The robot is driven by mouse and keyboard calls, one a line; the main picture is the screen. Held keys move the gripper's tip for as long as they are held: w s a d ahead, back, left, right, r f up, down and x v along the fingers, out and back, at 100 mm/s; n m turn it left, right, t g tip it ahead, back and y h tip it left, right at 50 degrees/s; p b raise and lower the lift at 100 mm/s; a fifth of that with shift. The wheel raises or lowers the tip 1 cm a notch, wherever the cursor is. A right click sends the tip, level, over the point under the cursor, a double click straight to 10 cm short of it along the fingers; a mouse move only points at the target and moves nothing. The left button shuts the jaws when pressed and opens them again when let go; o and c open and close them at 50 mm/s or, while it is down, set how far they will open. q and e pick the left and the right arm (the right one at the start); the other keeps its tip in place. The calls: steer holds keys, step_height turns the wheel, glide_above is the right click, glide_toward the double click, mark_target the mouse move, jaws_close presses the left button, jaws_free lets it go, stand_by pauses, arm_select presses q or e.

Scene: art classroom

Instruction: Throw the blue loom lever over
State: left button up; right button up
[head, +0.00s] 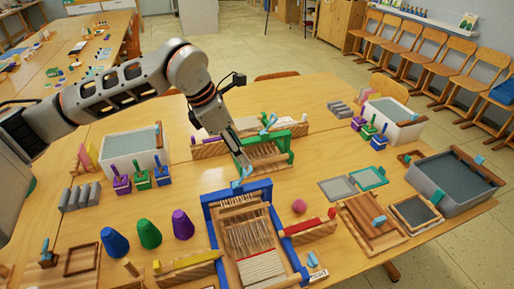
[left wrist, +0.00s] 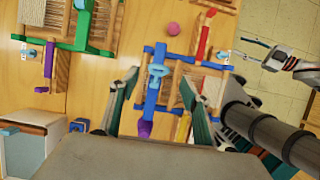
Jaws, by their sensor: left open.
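The blue loom (head: 209,232) stands at the front middle of the table, with threads strung in its frame. Its light-blue lever (head: 243,178) sits on the far blue beam; the lever's head also shows in the left wrist view (left wrist: 157,71). My left gripper (head: 242,163) is open and empty, pointing down just over the far end of the blue loom. In the left wrist view, its two fingers (left wrist: 157,98) appear on either side of the lever, without visible contact. My right gripper (left wrist: 245,48) shows only in the left wrist view, fingers apart and empty.
A green loom (head: 291,142) with a similar light-blue lever (head: 268,123) stands just behind. Blue, green and purple cones (head: 149,233) stand left of the blue loom. A pink ball (head: 299,206) and red-ended shuttle (head: 310,225) lie to its right.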

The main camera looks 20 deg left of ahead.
mark_target(243, 177)
arm_select(q)
steer(key=p+x, duration=0.1)
steer(key=x, duration=0.5)
steer(key=shift+w+d+f, duration=0.15)
steer(key=shift+d, duration=0.05)
steer(key=shift+d+f, duration=0.1)
steer(key=shift+f, duration=0.2)
steer(key=shift+w+f, duration=0.15)
steer(key=shift+f, duration=0.15)
arm_select(e)
steer(key=shift+s+d, duration=0.2)
steer(key=shift+s, duration=0.2)
arm_select(q)
jaws_close()
